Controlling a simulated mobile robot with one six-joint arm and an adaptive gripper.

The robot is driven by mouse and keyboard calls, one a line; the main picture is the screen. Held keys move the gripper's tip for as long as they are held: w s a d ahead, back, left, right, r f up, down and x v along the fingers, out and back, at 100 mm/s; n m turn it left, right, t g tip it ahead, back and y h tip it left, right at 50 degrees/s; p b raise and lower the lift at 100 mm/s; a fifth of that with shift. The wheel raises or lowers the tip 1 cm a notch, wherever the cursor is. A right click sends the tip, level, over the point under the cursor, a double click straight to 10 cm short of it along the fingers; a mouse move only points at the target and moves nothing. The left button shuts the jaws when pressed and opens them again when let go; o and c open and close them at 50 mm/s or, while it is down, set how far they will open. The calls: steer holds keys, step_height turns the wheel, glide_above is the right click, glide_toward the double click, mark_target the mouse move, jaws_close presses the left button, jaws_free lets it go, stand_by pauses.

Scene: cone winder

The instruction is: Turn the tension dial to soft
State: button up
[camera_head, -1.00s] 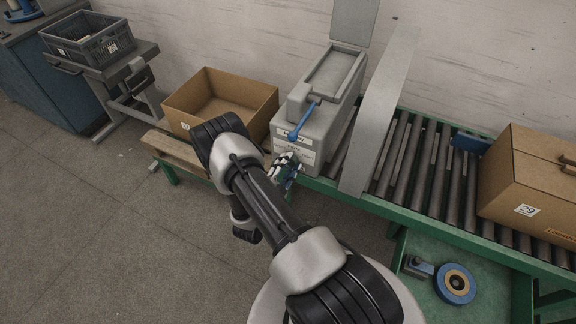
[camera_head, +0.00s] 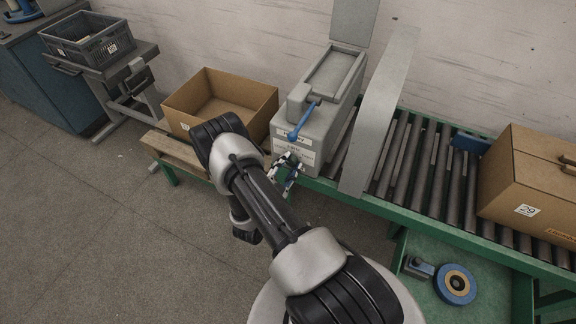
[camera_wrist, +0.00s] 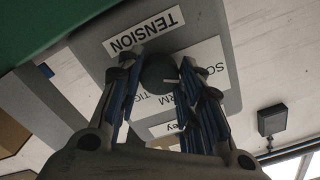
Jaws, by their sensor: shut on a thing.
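A grey machine (camera_head: 320,105) with a blue lever (camera_head: 303,121) stands on the green frame. Its front panel shows in the wrist view with a TENSION label (camera_wrist: 145,33) and a scale label (camera_wrist: 203,74), both upside down there; parts reading SO, RM and TIG show. The dark round tension dial (camera_wrist: 158,74) sits between these labels. My gripper (camera_wrist: 158,82) is shut on the dial, one finger either side. In the head view my gripper (camera_head: 284,168) is at the panel's lower front.
An open cardboard box (camera_head: 225,98) stands left of the machine. A grey upright plate (camera_head: 378,115) and a roller conveyor (camera_head: 425,165) are to its right, with a closed carton (camera_head: 530,190). A blue reel (camera_head: 455,284) lies on the green shelf below.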

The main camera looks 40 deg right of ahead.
steer(key=o, duration=1.1)
steer(key=shift+c, duration=0.2)
steer(key=v, duration=1.2)
steer(key=shift+f, duration=0.1)
